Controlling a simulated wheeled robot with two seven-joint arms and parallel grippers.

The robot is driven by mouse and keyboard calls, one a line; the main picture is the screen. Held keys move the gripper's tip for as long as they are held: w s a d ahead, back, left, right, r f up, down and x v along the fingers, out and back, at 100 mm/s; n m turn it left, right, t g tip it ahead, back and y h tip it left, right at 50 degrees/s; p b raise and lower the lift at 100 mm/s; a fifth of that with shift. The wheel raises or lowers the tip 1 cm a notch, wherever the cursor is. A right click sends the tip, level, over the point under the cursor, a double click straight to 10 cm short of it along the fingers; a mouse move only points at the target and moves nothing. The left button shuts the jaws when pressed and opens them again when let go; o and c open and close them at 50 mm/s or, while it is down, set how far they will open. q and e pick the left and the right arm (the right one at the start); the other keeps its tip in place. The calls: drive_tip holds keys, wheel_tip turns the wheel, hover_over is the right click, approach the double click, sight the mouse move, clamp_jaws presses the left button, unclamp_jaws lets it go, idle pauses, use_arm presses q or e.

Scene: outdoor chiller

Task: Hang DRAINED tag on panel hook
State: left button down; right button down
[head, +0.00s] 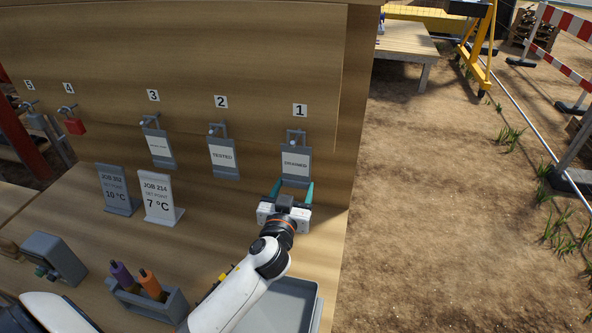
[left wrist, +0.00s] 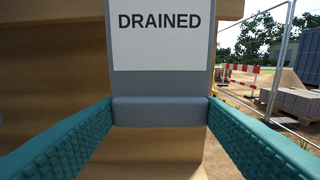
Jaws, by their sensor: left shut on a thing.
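The DRAINED tag (head: 296,165), grey with a white label, is upright at the hook (head: 297,136) under number 1 on the wooden board. Its top is at the hook; I cannot tell whether its loop is around it or free. My left gripper (head: 291,190) is below the tag, its teal fingers shut on the tag's lower end. In the left wrist view the DRAINED tag (left wrist: 162,40) stands upright, with a fingertip on each side of its grey bottom bar. My right gripper is not in view.
A TESTED tag (head: 223,158) and another grey tag (head: 160,149) hang at numbers 2 and 3. A red padlock (head: 74,126) hangs at 4. Two set-point signs (head: 159,198) (head: 117,190), a marker holder (head: 150,303) and a grey tray (head: 309,312) stand on the bench. Open ground lies right.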

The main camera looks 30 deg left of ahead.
use_arm(q)
drive_tip(key=shift+r, duration=0.4)
drive_tip(key=v, duration=0.6)
drive_tip(key=shift+b, duration=0.3)
drive_tip(key=c, duration=1.1)
unclamp_jaws()
clamp_jaws()
